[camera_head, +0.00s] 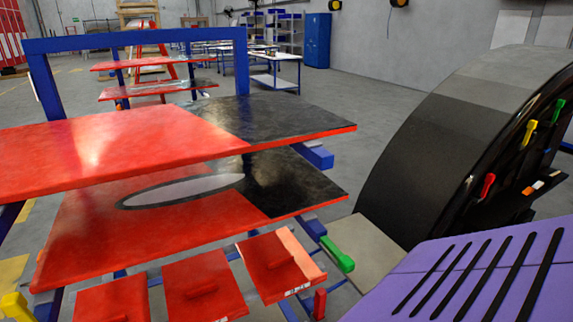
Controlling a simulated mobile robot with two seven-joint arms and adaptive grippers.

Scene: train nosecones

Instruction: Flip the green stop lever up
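A green lever (338,254) sticks out from the blue rack frame at the lower middle. It lies tilted, sloping down toward the right, and looks uncovered. A red upright piece (319,303) stands just below and left of it. A smaller green handle (557,110) shows on the dark curved body at the far right, beside a yellow one (528,133) and a red one (487,185). Neither of my grippers is in view, and nothing touches the green lever.
Red and black panels (110,140) lie on the blue rack (140,37) on the left. Several small red panels (201,284) sit below. A large dark curved body (440,130) and a purple slotted panel (470,280) fill the right. Grey floor (330,100) is open behind.

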